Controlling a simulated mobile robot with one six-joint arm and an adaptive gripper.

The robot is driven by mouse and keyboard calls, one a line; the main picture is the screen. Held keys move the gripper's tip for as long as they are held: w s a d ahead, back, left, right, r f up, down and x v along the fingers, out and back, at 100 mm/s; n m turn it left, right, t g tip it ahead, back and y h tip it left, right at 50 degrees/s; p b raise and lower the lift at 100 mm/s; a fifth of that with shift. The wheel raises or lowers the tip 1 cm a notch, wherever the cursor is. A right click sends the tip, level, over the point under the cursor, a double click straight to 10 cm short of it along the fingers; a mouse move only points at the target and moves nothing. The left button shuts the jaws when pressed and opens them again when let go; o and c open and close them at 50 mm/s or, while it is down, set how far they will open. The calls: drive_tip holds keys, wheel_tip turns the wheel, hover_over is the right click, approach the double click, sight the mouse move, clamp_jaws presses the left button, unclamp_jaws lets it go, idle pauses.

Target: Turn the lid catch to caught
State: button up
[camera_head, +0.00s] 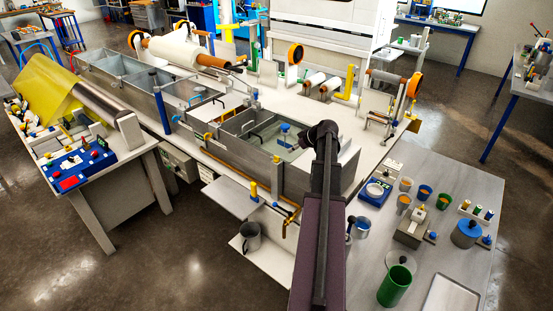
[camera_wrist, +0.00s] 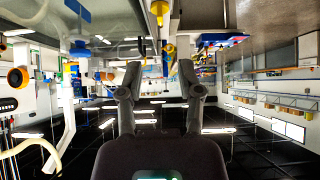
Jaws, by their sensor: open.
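The resin bath (camera_head: 215,153), a grey metal trough with open compartments, runs through the middle of the head view. A pale flat panel (camera_head: 347,165), possibly its lid, stands at the near right end, partly behind my arm. I cannot surely pick out the lid catch or read its position; small yellow fittings (camera_head: 253,191) sit on the bath's near side. My gripper (camera_wrist: 159,82) is open in the wrist view, with nothing between its fingers.
A grey bench (camera_head: 425,262) at right carries cups, a green beaker (camera_head: 395,287) and a blue-lidded pot (camera_head: 466,234). A metal jug (camera_head: 250,238) stands on a low shelf. Rollers and orange discs rise behind the bath. Bare floor (camera_head: 195,255) lies in front.

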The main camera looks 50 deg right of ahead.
sight(277, 157)
drive_tip(key=b+x, duration=0.8)
drive_tip(key=x, duration=0.3)
drive_tip(key=shift+w+f, duration=0.1)
drive_tip(key=shift+f, duration=0.15)
drive_tip(key=shift+w+a+f+b, duration=0.1)
drive_tip(key=shift+w+f+b, duration=0.35)
drive_tip(key=shift+w, duration=0.1)
clamp_jaws()
